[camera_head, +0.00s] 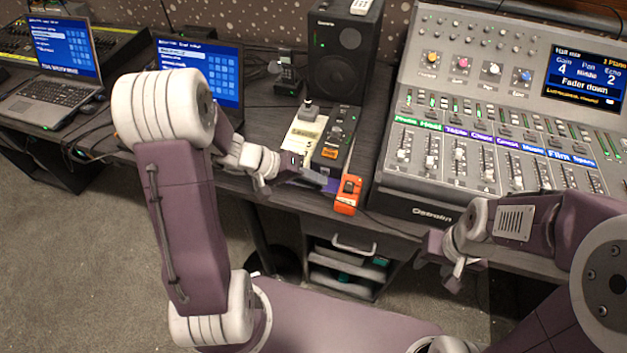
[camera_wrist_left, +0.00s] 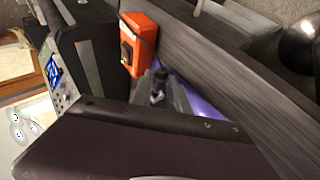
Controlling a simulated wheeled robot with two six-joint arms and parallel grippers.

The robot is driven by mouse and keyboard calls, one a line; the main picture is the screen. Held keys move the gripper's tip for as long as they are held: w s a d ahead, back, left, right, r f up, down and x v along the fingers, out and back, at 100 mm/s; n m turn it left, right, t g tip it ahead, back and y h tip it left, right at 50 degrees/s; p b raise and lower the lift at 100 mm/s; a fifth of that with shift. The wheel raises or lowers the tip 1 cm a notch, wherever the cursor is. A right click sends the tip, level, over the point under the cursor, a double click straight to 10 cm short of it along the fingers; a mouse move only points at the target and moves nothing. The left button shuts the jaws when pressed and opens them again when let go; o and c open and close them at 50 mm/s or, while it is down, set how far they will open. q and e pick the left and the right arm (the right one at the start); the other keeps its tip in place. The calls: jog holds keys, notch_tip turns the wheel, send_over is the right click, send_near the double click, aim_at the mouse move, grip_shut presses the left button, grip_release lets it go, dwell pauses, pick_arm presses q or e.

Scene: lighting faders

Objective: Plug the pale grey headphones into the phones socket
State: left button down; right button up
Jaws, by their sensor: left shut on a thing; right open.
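My left gripper (camera_head: 318,180) is low over the desk's front edge, shut on a small dark plug-like piece. In the left wrist view this dark piece (camera_wrist_left: 158,88) stands up at the fingertips (camera_wrist_left: 172,100), just beside an orange box (camera_wrist_left: 139,45). A flat purple thing (camera_wrist_left: 205,112) lies under the fingers. I cannot make out the pale grey headphones or a labelled phones socket. My right gripper (camera_head: 452,268) is open and empty in front of the mixer.
The large fader mixer (camera_head: 415,195) fills the right of the desk. Laptops (camera_head: 45,92) are at left; a drawer unit (camera_head: 350,247) is below.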

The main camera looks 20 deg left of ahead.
pick_arm(q)
jog(key=shift+w+b, duration=0.9)
jog(key=shift+b, duration=0.95)
dwell(3.3)
jog(key=shift+r, duration=0.1)
dwell(0.3)
jog(key=c, duration=1.2)
grip_release()
jog(key=shift+w, duration=0.1)
jog(key=p+v, duration=0.2)
jog(key=v, duration=0.7)
jog(key=shift+d, duration=0.15)
